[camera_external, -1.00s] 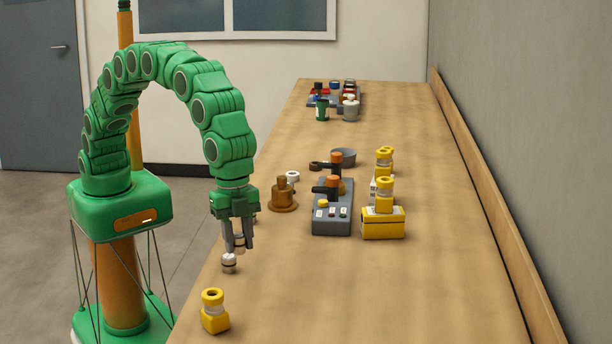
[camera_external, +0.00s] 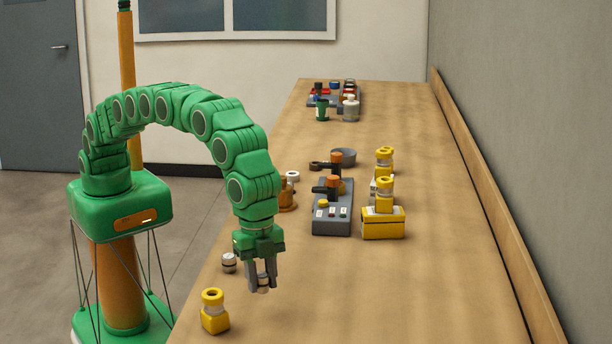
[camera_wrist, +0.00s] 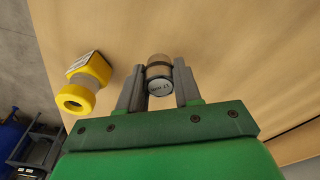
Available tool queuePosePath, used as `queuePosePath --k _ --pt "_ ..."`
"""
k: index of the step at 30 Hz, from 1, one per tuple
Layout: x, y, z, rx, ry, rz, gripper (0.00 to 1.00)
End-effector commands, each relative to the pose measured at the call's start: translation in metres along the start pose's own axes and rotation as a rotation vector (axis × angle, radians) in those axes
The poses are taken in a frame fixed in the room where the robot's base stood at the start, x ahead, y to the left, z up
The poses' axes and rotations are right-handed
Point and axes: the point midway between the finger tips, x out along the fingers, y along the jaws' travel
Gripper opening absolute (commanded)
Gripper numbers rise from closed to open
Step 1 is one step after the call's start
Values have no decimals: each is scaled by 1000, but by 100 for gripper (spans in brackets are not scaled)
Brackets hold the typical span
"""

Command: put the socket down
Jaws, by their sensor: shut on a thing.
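My gripper (camera_external: 262,284) points down over the near left part of the table, its two grey fingers on either side of the socket (camera_external: 263,281).
A similar silvery cylinder (camera_external: 229,263) stands just left of my gripper. A yellow fitting (camera_external: 215,315) stands nearer the front left edge. Behind are a brown bell-shaped piece (camera_external: 287,197), a grey control box (camera_external: 333,222) and a yellow block (camera_external: 383,224). The table to the right is clear.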

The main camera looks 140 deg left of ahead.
Motion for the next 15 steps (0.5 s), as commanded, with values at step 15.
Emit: queuePosePath --k 15 --pt "18 -4 -12 0 3 -1 0"
